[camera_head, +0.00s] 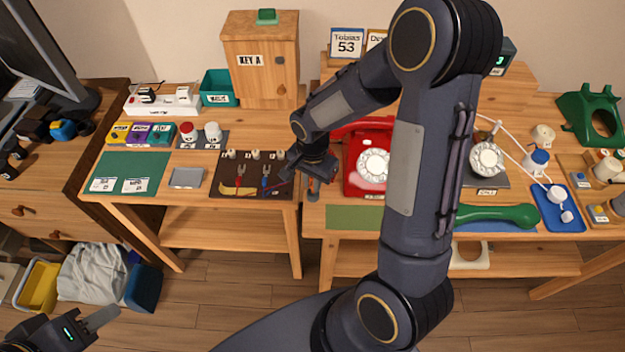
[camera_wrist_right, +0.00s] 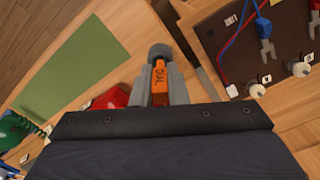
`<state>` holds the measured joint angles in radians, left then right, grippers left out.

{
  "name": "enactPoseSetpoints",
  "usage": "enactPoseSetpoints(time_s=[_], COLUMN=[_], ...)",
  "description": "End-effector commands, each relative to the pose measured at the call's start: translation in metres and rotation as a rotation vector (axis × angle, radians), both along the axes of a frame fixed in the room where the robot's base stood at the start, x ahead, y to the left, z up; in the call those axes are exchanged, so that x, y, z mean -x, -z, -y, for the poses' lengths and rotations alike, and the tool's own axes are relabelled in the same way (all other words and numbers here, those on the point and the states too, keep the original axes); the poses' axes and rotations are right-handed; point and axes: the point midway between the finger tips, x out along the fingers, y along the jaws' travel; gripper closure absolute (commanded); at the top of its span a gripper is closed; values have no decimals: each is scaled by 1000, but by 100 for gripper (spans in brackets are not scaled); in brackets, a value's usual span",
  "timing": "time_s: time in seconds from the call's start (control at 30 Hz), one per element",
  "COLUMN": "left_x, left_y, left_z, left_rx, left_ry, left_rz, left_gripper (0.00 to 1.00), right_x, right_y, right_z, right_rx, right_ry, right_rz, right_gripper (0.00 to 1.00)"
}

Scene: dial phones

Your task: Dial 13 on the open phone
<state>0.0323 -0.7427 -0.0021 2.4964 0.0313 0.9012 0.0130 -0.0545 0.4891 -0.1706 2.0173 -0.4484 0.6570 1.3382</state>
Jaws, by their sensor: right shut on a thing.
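My right gripper (camera_head: 314,182) is at the gap between the two tables, left of the red phone (camera_head: 352,180). In the wrist view it (camera_wrist_right: 160,88) is shut on an orange tool (camera_wrist_right: 159,84) marked DIAL, with a grey rounded end. The tool also shows in the head view (camera_head: 313,187). The red phone has a white dial (camera_head: 374,164) and a red handset at its top. A second white dial (camera_head: 487,158) sits on a dark base to the right, partly hidden by my arm. My left gripper (camera_head: 100,318) is low at the left, away from the tables; its jaw opening is unclear.
A green handset (camera_head: 505,216) lies at the right table's front edge. A green phone shell (camera_head: 592,115) stands far right. A card (camera_head: 346,43) reading 53 stands behind. A green mat (camera_head: 352,217) is clear.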

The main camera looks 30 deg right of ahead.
Motion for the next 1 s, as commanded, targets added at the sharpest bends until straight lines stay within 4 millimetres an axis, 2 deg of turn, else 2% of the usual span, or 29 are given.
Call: enactPoseSetpoints(time_s=[0.73,0.93,0.97,1.0], left_x=[0,0,0,0], left_y=[20,18,18,18], left_z=[0,0,0,0], left_rx=[0,0,0,0], left_ry=[0,0,0,0], left_rz=[0,0,0,0], left_gripper=[63,63,63,63], right_x=[0,0,0,0], right_y=[20,18,18,18], right_z=[0,0,0,0], right_rx=[0,0,0,0], right_ry=[-1,0,0,0], right_rz=[0,0,0,0], right_gripper=[100,100,83,78])
